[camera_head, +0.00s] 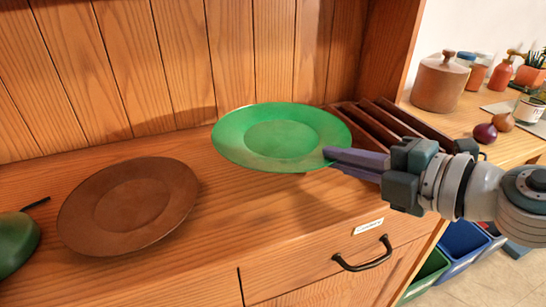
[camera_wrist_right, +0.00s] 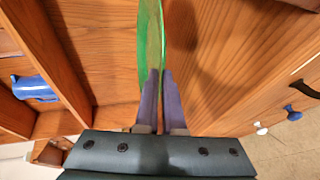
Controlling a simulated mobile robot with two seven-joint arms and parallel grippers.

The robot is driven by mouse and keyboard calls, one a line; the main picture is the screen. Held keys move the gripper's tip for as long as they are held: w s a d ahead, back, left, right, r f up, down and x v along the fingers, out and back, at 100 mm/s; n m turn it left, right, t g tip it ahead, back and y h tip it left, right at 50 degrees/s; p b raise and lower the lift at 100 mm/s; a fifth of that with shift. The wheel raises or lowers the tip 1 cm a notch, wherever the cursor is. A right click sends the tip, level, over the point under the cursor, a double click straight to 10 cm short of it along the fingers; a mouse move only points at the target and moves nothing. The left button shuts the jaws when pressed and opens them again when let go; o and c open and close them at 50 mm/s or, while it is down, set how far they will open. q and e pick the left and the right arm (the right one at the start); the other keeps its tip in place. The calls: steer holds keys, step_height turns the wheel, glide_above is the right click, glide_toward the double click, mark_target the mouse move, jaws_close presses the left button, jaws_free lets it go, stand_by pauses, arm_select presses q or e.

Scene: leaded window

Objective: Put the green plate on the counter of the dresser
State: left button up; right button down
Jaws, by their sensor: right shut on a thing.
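The green plate (camera_head: 275,136) is near the back right of the dresser's wooden counter (camera_head: 215,230), roughly level. My right gripper (camera_head: 328,156) is shut on its right rim. In the right wrist view the green plate (camera_wrist_right: 151,45) shows edge-on between the two purple fingers of my right gripper (camera_wrist_right: 160,75). The plate looks to be a little above the counter, but I cannot tell exactly how far. My left gripper is not in view.
A brown plate (camera_head: 128,205) lies on the counter to the left. A green rounded object (camera_head: 16,243) is at the left edge. A dark slatted rack (camera_head: 380,125) stands behind my right gripper. The counter's front middle is clear.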

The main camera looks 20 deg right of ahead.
mark_target(333, 206)
step_height(333, 206, down, 7)
steer(key=b, duration=0.5)
steer(key=shift+r, duration=0.3)
steer(key=c, duration=1.3)
jaws_free()
